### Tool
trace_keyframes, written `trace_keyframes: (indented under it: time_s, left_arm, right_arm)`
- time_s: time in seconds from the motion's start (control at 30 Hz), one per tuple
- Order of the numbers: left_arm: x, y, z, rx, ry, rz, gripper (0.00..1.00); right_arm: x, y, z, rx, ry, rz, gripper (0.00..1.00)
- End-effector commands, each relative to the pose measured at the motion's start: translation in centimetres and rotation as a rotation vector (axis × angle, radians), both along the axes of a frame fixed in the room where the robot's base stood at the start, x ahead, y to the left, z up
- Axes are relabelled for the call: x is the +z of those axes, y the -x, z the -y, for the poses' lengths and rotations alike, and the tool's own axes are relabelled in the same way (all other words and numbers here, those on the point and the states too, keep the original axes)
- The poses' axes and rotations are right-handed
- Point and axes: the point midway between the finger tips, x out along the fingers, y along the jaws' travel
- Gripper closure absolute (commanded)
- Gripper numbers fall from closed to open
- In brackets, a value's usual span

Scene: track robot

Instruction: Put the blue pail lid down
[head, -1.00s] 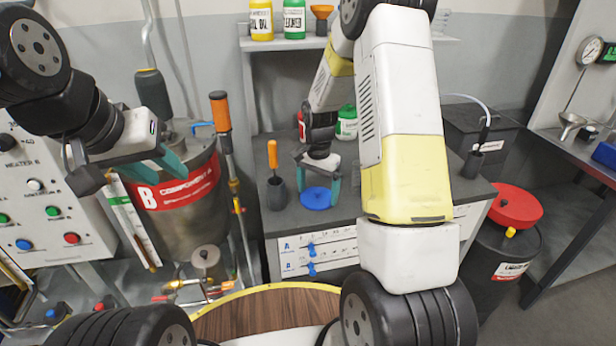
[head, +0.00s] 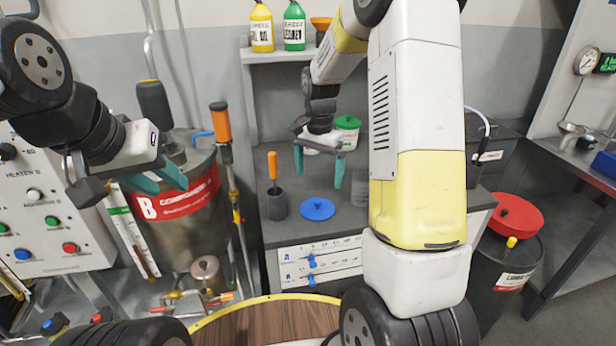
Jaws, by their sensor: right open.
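The blue pail lid (head: 318,209) lies flat on the dark worktop (head: 282,232), near its front edge. My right gripper (head: 320,180) is open and empty above and slightly behind the lid, with its teal fingers apart. It does not touch the lid. My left gripper (head: 160,184) is at the left, in front of the metal drum marked B (head: 195,220). Its teal fingers are apart with nothing between them.
A black holder with an orange-handled tool (head: 276,203) stands left of the lid. A green-lidded white tub (head: 347,130) stands behind my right gripper. A red lid (head: 515,214) sits on a black drum at the right. Bottles (head: 294,27) stand on the shelf above.

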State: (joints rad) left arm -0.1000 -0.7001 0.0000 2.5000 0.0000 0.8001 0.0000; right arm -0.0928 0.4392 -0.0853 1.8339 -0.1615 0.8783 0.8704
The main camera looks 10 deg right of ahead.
Motion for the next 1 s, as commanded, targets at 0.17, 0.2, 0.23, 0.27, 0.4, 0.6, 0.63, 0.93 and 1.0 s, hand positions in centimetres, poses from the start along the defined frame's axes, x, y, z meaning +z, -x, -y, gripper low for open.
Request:
trace_keyframes:
  time_s: [0.17, 0.2, 0.23, 0.27, 0.4, 0.6, 0.63, 0.93, 1.0]
  left_arm:
    - [0.0, 0.0, 0.0, 0.000, 0.000, 0.000, 0.64]
    - [0.0, 0.0, 0.0, 0.000, 0.000, 0.000, 0.64]
    - [0.0, 0.0, 0.0, 0.000, 0.000, 0.000, 0.64]
    - [0.0, 0.0, 0.0, 0.000, 0.000, 0.000, 0.64]
    - [0.0, 0.0, 0.0, 0.000, 0.000, 0.000, 0.64]
    - [0.0, 0.0, 0.0, 0.000, 0.000, 0.000, 0.64]
    - [0.0, 0.0, 0.0, 0.000, 0.000, 0.000, 0.64]
    - [0.0, 0.0, 0.0, 0.000, 0.000, 0.000, 0.64]
    - [0.0, 0.0, 0.0, 0.000, 0.000, 0.000, 0.64]
  right_arm:
    - [1.8, 0.1, 0.0, 0.003, -0.001, 0.002, 0.00]
    - [2.3, 0.2, 0.0, 0.008, -0.003, 0.007, 0.00]
    - [2.8, 0.4, -0.1, 0.015, -0.006, 0.014, 0.00]
    - [3.4, 0.7, -0.1, 0.026, -0.011, 0.022, 0.00]
    - [7.7, 3.6, -0.3, 0.127, -0.039, 0.102, 0.00]
    - [14.1, 10.5, -0.8, 0.352, -0.063, 0.269, 0.00]
    - [14.8, 11.7, -0.9, 0.386, -0.063, 0.296, 0.00]
    - [17.8, 21.6, -1.9, 0.687, -0.006, 0.523, 0.00]
    - [17.8, 22.9, -2.1, 0.729, 0.010, 0.555, 0.00]
